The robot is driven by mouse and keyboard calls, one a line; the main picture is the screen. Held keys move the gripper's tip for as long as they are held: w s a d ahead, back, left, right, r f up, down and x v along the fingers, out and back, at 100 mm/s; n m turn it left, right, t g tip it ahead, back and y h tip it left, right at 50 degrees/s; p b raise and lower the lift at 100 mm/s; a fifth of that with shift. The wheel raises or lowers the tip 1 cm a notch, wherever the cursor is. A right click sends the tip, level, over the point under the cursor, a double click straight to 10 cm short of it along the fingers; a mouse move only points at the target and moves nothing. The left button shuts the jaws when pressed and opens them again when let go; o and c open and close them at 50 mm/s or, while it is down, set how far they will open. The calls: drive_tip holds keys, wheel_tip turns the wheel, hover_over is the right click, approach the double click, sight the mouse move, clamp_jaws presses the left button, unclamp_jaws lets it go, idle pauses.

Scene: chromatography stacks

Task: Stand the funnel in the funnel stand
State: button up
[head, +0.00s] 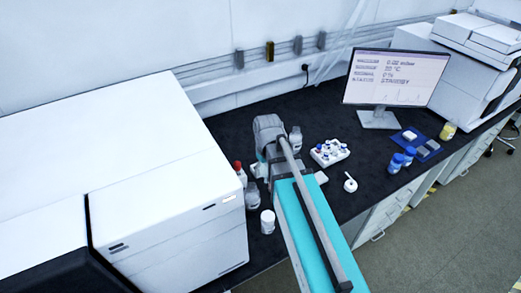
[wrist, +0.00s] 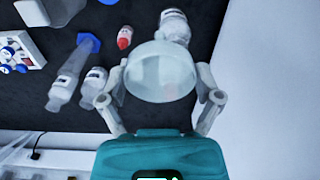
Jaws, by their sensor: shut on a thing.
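The funnel (wrist: 162,68) is a translucent pale, wide-mouthed piece in the wrist view. My gripper (wrist: 162,88) is shut on it, with one finger on each side. In the head view my arm covers the gripper and the funnel. A pale grey-white block-like piece (wrist: 32,12) sits at the top left of the wrist view, cut by the edge; it may be the funnel stand, but I cannot tell. A small white piece (head: 320,177) shows just right of my arm in the head view.
Clear bottles (wrist: 92,88) and (wrist: 174,26), a blue-footed cylinder (wrist: 68,78) and a red-capped item (wrist: 124,38) stand around the funnel. A vial rack (head: 329,152) is right of my arm. A large white instrument (head: 165,170) blocks the left. A monitor (head: 395,80) stands behind.

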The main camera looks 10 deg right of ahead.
drive_tip(key=w+f+b, duration=0.3)
drive_tip(key=w+f, duration=0.1)
drive_tip(key=w, duration=0.3)
drive_tip(key=w+d+f+b, duration=0.1)
drive_tip(key=w+f+b, duration=0.3)
drive_tip(key=w, duration=0.3)
drive_tip(key=w+f+t+b, duration=0.1)
drive_tip(key=w+f+b, duration=0.2)
drive_tip(key=w, duration=0.5)
drive_tip(key=shift+d+f+m+b, duration=0.3)
drive_tip(key=shift+f+m+b, duration=0.1)
drive_tip(key=shift+b, duration=0.3)
drive_tip(key=shift+f, duration=0.15)
drive_tip(key=shift+f+b, duration=1.9)
drive_tip(key=shift+b, duration=0.2)
drive_tip(key=shift+s+f+b, duration=0.1)
drive_tip(key=shift+f+b, duration=1.85)
drive_tip(key=o, duration=0.8)
drive_tip(key=shift+o, duration=0.2)
drive_tip(key=shift+r, duration=0.15)
